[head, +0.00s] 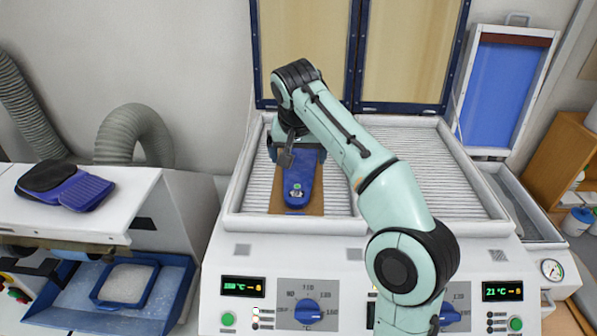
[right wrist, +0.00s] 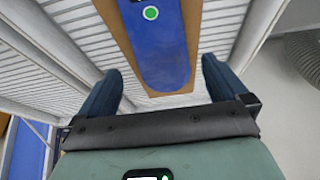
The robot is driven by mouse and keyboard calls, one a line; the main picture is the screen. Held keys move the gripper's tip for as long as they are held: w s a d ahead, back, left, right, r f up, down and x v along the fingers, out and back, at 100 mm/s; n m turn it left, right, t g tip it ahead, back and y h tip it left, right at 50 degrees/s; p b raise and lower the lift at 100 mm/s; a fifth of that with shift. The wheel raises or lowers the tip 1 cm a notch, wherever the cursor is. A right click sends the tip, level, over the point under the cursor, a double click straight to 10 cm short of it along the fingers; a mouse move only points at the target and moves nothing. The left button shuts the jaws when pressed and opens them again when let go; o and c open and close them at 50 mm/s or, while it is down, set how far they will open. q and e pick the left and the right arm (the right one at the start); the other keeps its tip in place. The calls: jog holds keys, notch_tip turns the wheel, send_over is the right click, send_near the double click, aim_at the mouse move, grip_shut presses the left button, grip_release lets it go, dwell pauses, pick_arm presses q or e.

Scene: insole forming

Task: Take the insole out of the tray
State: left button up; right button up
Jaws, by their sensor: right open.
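The blue insole (head: 299,180) lies lengthwise on a brown board (head: 316,203) in the left ribbed tray (head: 236,205) of the white machine. A small light-coloured round mark with green shows near its front end. My right gripper (head: 297,152) is open over its far end, with one finger to each side. In the right wrist view, the insole (right wrist: 160,45) ends between the two spread fingers of my right gripper (right wrist: 160,72), and the fingers look apart from it. The insole's far end is hidden by my arm in the head view. My left gripper is not in view.
A raised lid with tan panels (head: 305,50) stands behind the trays. A second ribbed tray (head: 450,185) lies to the right, partly behind my arm. Dark blue insoles (head: 65,186) rest on the white bench at left. A blue framed panel (head: 500,90) leans at right.

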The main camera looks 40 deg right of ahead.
aim_at(298, 171)
jog(key=shift+x, duration=2.6)
jog(key=shift+f, duration=0.1)
jog(key=c, duration=0.8)
